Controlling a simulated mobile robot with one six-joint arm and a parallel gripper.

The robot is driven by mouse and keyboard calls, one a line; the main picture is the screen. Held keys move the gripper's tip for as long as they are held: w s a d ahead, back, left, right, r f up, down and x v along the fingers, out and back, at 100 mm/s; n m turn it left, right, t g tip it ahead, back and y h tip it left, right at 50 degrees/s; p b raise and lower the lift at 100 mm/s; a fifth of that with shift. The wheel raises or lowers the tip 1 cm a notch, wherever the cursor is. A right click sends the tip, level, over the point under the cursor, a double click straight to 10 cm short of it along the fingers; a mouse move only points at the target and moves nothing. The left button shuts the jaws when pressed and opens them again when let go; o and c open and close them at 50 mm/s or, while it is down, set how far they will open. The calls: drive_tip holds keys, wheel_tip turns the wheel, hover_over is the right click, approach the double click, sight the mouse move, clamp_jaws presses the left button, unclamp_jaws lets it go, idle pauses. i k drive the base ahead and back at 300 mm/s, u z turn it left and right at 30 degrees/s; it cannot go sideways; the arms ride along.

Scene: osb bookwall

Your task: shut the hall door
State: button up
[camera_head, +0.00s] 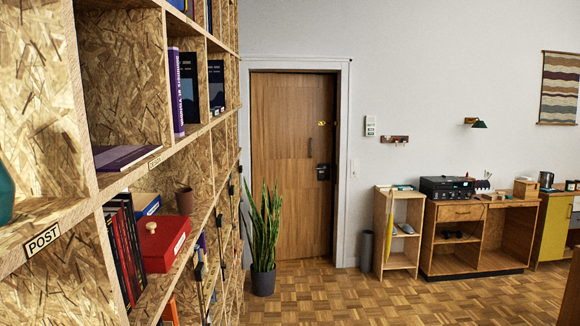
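The hall door (285,165) is a brown wooden door in a white frame (343,170) on the far wall, left of the picture's middle. It fills the frame and looks shut or nearly so; I cannot tell whether it is fully closed. My gripper is not in view.
A tall particle-board bookcase (120,60) runs along the left. The snake plant (264,230) stands by the door's left side. A grey bin (366,250), small shelf (398,262) and wooden desk (452,213) line the wall to the right.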

sight(289, 140)
drive_tip(key=z, duration=0.15)
drive_tip(key=i, duration=2.35)
drive_tip(key=z, duration=0.15)
drive_tip(key=i, duration=3.15)
drive_tip(key=u, duration=0.5)
drive_tip(key=i, duration=2.55)
drive_tip(key=u, duration=0.3)
